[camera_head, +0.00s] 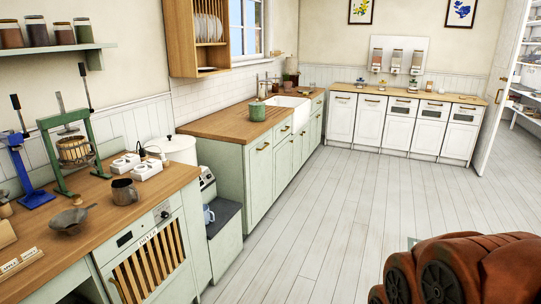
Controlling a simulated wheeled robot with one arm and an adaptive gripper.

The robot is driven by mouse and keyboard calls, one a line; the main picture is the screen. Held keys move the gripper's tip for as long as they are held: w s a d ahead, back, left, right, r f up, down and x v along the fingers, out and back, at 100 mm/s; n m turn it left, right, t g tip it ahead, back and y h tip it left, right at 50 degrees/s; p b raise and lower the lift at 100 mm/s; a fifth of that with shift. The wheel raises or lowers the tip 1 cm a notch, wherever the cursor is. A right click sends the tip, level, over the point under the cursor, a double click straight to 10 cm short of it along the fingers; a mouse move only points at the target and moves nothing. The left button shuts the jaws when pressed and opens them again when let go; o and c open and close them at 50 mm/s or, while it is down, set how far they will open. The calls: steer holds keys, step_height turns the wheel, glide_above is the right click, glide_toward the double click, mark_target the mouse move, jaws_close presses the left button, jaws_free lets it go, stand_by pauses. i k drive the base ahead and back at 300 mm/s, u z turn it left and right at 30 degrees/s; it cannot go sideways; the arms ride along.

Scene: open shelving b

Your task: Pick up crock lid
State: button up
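A large white crock (181,152) stands behind the end of the left wooden counter. A pale, flat crock lid (170,140) with a small knob appears to sit on its top; at this size I cannot tell how it is seated. A smaller green pot (257,112) stands on the middle counter, and I cannot tell whether it has a lid. Part of my reddish-brown arm shows at the lower right, far from the white crock. My gripper is not in view.
The left counter (160,184) holds a green press (72,150), a blue tool (28,170), a grey mug (124,191) and a metal strainer (70,219). A lower dark-topped cabinet (222,217) fills the gap between counters. The plank floor (320,215) is clear.

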mark_target(257, 103)
steer(key=z, duration=0.35)
steer(key=i, duration=1.8)
steer(key=u, duration=0.3)
steer(key=i, duration=1.85)
steer(key=u, duration=1.15)
steer(key=i, duration=0.85)
steer(key=u, duration=0.4)
